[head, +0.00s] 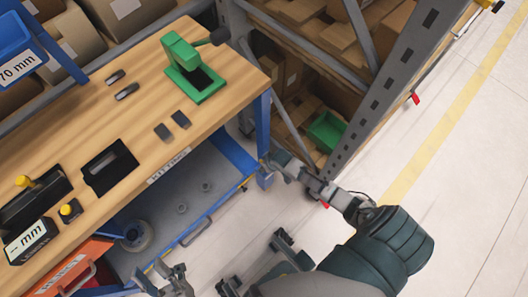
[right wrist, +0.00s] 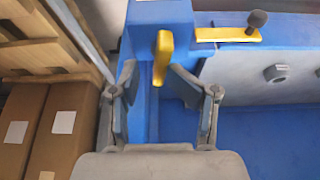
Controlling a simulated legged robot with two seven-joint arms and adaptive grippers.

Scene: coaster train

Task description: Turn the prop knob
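A yellow upright handle or knob (right wrist: 162,58) stands against a blue post (right wrist: 163,14) in the right wrist view. I take it for the prop knob, though nothing marks it. My right gripper (right wrist: 153,82) is open, with one finger on each side of it; contact cannot be told. In the head view my right gripper (head: 280,160) is by the bench's right blue leg and the yellow handle is not clear. My left gripper (head: 162,279) is at the lower edge, near the lower tray, with its fingers apart and nothing seen between them.
The wooden bench (head: 135,120) carries a green device (head: 190,75) and small dark parts. Below is a blue tray (head: 210,160) with loose grey pieces. A dark-knobbed yellow bar (right wrist: 228,35) is at the right wrist view's top. A rack (head: 385,75) with boxes stands right; floor beyond is clear.

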